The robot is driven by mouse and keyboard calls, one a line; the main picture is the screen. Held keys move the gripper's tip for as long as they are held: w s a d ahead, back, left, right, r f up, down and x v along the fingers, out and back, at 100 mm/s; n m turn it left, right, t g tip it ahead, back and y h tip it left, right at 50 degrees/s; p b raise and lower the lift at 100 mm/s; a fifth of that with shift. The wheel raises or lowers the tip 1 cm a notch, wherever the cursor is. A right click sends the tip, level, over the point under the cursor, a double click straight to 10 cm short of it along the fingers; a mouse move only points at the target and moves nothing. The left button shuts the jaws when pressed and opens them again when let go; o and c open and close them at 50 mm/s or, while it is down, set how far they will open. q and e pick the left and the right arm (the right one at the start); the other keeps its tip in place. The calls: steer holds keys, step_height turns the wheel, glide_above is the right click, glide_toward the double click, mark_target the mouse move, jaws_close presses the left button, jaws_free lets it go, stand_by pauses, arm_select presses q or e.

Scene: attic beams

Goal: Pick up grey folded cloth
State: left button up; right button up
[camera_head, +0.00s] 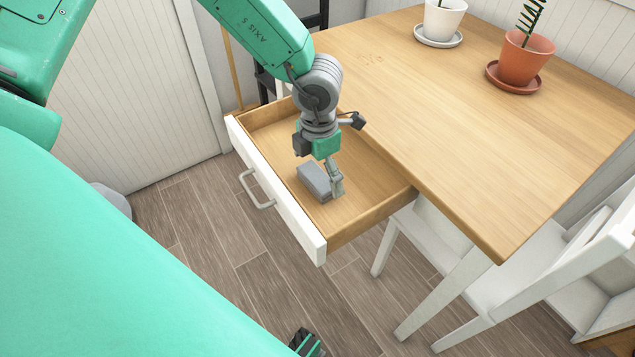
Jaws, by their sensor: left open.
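The grey folded cloth (313,181) lies on the floor of an open wooden drawer (367,215), towards its white front. My left gripper (336,186) reaches down into the drawer from above. Its fingers are beside the cloth's right side, very close to it. The gripper is open, though only part of the fingers shows clearly. I cannot tell whether a finger touches the cloth.
The drawer has a white front with a metal handle (257,190). The wooden table top (440,110) overhangs its back. A white pot (443,18) and a terracotta pot (526,58) stand at the back. A white chair (525,285) is at the right.

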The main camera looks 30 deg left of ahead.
mark_target(317, 176)
arm_select(q)
step_height(317, 176, down, 3)
steer(key=shift+d+r+b, duration=0.1)
steer(key=shift+r+b, duration=0.05)
steer(key=shift+b, duration=0.2)
steer(key=shift+a, duration=0.3)
steer(key=shift+c, duration=1.3)
steer(key=shift+a, duration=0.1)
steer(key=c, duration=0.6)
arm_select(e)
steer(key=shift+a+f, duration=0.1)
steer(key=shift+f, duration=0.45)
arm_select(q)
steer(key=shift+d, duration=0.25)
steer(key=shift+r, duration=0.35)
step_height(317, 176, up, 9)
steer(key=p, duration=0.3)
steer(key=shift+a+f, duration=0.15)
steer(key=shift+f, duration=0.05)
steer(key=shift+r+p, duration=0.3)
steer(key=shift+r, duration=0.05)
arm_select(e)
step_height(317, 176, up, 3)
steer(key=shift+r, duration=0.2)
